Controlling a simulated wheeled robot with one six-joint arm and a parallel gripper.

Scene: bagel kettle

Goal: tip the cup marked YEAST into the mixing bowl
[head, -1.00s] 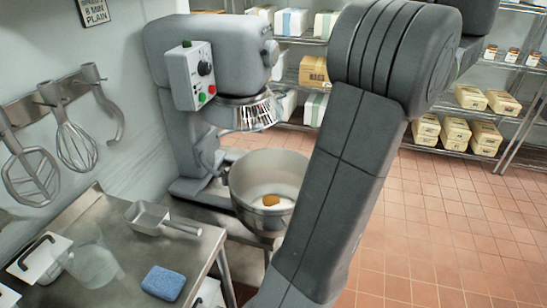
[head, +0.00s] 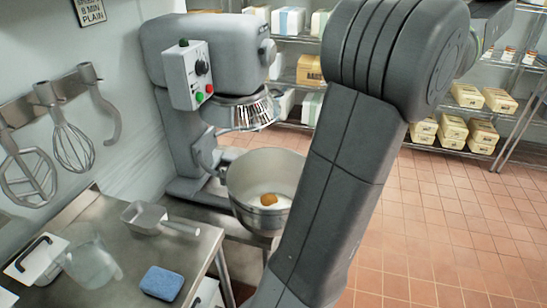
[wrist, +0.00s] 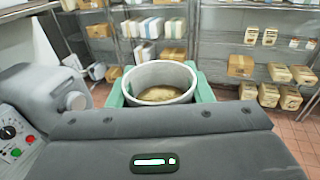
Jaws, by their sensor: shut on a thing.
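The mixing bowl (head: 243,195) is a grey metal bowl under the mixer in the head view. White stuff with an orange-brown lump lies in its bottom. In the wrist view my gripper (wrist: 160,88) has green fingers on both sides of a pale round cup (wrist: 160,71) and is shut on it. The cup's open mouth shows brownish contents inside, and it looks about upright. Its marking is hidden, so I cannot read YEAST on it. The gripper and cup are outside the head view; my arm rises across that view, right of the bowl.
The grey mixer (head: 222,55) overhangs the bowl, with a wire guard (head: 246,112) above it. A steel table (head: 170,250) at left holds a scoop (head: 148,218), a clear jug (head: 90,262) and a blue sponge (head: 162,283). Stocked shelves stand behind; floor at right is clear.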

